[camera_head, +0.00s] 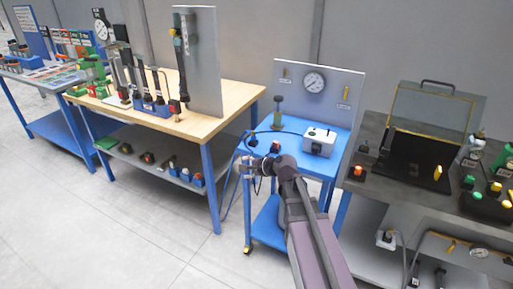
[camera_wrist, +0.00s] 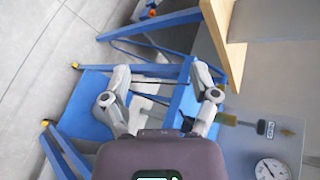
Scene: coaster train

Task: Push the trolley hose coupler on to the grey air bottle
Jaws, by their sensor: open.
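The blue trolley (camera_head: 262,230) stands in the middle of the head view, with a dark hose on its top and a hose hanging at its left side. A small dark fitting (camera_head: 252,140) stands on the left of its top; I cannot tell whether it is the hose coupler. I cannot pick out the grey air bottle for certain in either view. My gripper (camera_head: 250,166) is at the trolley's left front edge. In the wrist view, my gripper (camera_wrist: 160,98) is open, its fingers wide apart, with blue trolley parts beyond. I see nothing held between them.
A gauge panel (camera_head: 328,91) rises at the trolley's back, and a white box (camera_head: 319,141) sits on its top. A wooden bench (camera_head: 228,98) stands left. A dark bench (camera_head: 400,193) with an open-lidded case stands close on the right. The front-left floor is clear.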

